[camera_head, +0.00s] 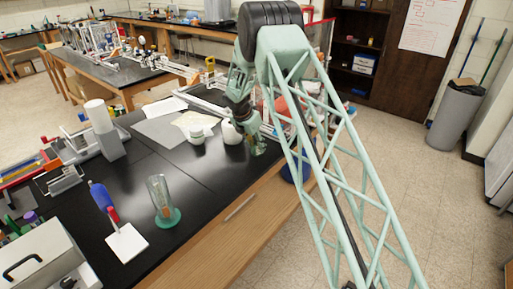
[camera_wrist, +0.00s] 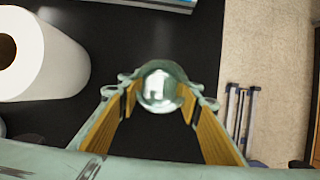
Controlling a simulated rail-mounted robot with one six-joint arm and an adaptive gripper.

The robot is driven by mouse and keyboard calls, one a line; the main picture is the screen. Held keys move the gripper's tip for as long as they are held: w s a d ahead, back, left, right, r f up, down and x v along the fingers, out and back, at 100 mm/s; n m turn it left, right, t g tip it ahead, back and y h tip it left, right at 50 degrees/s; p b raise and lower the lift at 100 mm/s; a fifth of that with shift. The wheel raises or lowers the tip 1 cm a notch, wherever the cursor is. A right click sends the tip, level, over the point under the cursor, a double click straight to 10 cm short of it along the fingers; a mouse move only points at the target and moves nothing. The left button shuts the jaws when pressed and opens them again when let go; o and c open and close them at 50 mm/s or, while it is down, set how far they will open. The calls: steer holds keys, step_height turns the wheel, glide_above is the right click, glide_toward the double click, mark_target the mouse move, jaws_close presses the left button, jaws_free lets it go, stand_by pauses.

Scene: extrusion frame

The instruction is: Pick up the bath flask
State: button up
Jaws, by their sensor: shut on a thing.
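The bath flask (camera_wrist: 158,84) shows in the wrist view as a round, glossy, pale greenish glass shape, seen from above. My gripper (camera_wrist: 160,98) has its two yellow-padded fingers on either side of it, closed on it at the fingertips. In the head view my gripper (camera_head: 256,146) is low at the right edge of the black bench (camera_head: 180,180). The flask cannot be made out clearly there behind the gripper and arm. Whether its base touches the bench cannot be told.
A white rounded vessel (camera_head: 231,134) and a white jar (camera_head: 197,134) stand just left of my gripper. A large white cylinder (camera_wrist: 62,58) is close on the left in the wrist view. A glass cylinder (camera_head: 160,193) stands nearer the front. The floor (camera_head: 395,180) lies right.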

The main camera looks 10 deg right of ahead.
steer(key=shift+r, duration=0.25)
steer(key=shift+r, duration=1.45)
steer(key=shift+s+r, duration=0.1)
steer(key=shift+s, duration=0.05)
steer(key=shift+s+a+r+b, duration=0.25)
steer(key=shift+s+a, duration=0.5)
steer(key=shift+s, duration=1.7)
steer(key=shift+s+a+r+b, duration=0.2)
steer(key=shift+s+a, duration=0.55)
steer(key=shift+s, duration=1.75)
steer(key=shift+s+a+r+b, duration=0.25)
steer(key=shift+s+a, duration=0.5)
steer(key=shift+s, duration=1.7)
steer(key=shift+s, duration=0.1)
